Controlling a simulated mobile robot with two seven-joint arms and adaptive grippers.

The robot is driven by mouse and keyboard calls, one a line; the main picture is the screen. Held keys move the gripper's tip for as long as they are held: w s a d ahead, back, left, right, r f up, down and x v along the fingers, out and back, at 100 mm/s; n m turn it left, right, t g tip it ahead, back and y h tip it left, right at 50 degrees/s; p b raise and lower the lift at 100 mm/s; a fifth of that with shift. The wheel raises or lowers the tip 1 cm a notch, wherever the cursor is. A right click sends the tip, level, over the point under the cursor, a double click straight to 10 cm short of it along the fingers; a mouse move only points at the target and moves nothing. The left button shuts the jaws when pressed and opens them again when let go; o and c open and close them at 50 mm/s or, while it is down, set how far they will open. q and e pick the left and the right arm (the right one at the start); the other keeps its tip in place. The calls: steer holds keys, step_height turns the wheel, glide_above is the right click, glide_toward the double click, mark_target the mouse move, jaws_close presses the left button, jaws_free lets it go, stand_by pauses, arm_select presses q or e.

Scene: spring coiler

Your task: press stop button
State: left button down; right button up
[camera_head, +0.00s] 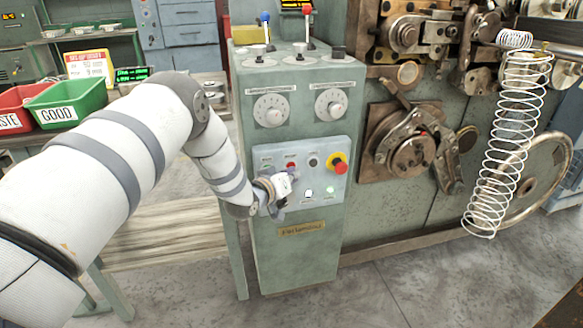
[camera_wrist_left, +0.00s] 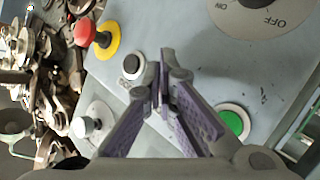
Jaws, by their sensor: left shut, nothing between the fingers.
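The control panel (camera_head: 318,206) is on the front of the green cabinet. A small red button (camera_head: 291,164), which fits the stop button, is in its upper row; its label is too small to read. My left gripper (camera_head: 288,175) is just below and in front of this button, its fingers shut and empty. In the left wrist view, the closed fingertips (camera_wrist_left: 163,75) point at the panel between a black button (camera_wrist_left: 131,66) and a green button (camera_wrist_left: 232,122). The red button is hidden behind them there, so I cannot tell whether they touch it. My right gripper is out of view.
A red mushroom button on a yellow ring (camera_head: 337,164) is right of the black button. Two rotary dials (camera_head: 270,110) are above the panel, and levers (camera_head: 308,30) stand on top. A wire spring (camera_head: 505,140) hangs at the right. A green bin (camera_head: 68,102) is at the left.

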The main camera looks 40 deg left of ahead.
arm_select(q)
steer(key=shift+w+a, duration=0.1)
stand_by(0.4)
steer(key=shift+s+d+p, duration=0.35)
steer(key=shift+s+d, duration=0.2)
steer(key=shift+d, duration=0.05)
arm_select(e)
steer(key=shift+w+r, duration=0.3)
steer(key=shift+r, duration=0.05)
arm_select(q)
steer(key=s+d+p, duration=0.1)
steer(key=s+d, duration=0.2)
steer(key=shift+s+d+p, duration=0.1)
steer(key=shift+d+p, duration=0.25)
steer(key=shift+d, duration=0.05)
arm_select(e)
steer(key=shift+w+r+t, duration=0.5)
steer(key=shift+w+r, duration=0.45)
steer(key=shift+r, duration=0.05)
